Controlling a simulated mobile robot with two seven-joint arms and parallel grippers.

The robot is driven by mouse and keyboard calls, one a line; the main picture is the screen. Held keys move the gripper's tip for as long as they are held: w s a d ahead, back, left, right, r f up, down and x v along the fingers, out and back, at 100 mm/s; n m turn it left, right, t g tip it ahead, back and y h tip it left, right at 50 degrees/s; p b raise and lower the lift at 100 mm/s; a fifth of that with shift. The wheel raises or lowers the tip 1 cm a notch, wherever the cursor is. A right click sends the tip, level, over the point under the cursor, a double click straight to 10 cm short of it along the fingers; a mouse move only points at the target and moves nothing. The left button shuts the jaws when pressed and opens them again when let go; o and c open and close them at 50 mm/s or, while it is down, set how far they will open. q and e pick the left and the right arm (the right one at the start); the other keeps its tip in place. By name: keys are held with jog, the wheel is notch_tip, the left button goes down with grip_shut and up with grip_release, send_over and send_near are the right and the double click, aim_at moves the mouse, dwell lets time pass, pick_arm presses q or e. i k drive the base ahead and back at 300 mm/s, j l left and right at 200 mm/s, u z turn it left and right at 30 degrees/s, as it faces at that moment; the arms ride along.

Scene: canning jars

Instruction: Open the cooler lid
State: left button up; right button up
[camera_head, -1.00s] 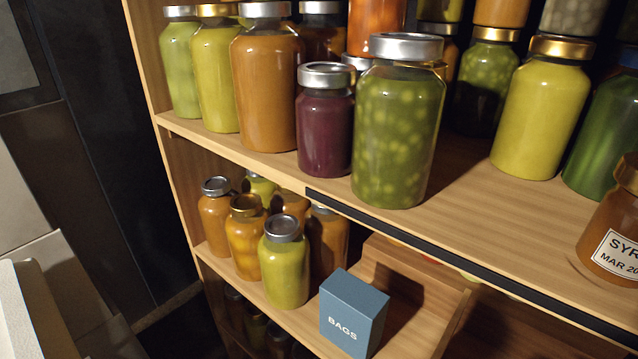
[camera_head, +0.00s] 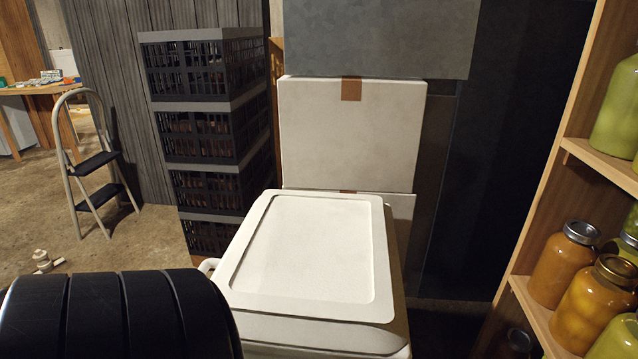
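The cooler (camera_head: 320,348) stands in the lower middle of the head view. Its white lid (camera_head: 305,245) has a raised rim and a recessed top panel, and lies flat and shut on the body. A pale handle (camera_head: 207,266) shows at its left side. A black ribbed rounded part at the lower left, which looks like part of my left arm, is close to the cooler's front left corner. Neither gripper is in view.
White boxes (camera_head: 348,130) with brown tape stand stacked behind the cooler. Stacked black crates (camera_head: 205,120) stand behind left. A step stool (camera_head: 95,165) is farther left on open floor. A wooden shelf (camera_head: 547,200) with jars (camera_head: 560,265) is at the right.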

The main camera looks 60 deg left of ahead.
aim_at(311, 274)
jog(key=k+j+u, duration=0.1)
jog(key=u, duration=0.3)
jog(key=k+j+u, duration=0.1)
jog(key=j+u, duration=0.3)
jog(key=u, duration=1.35)
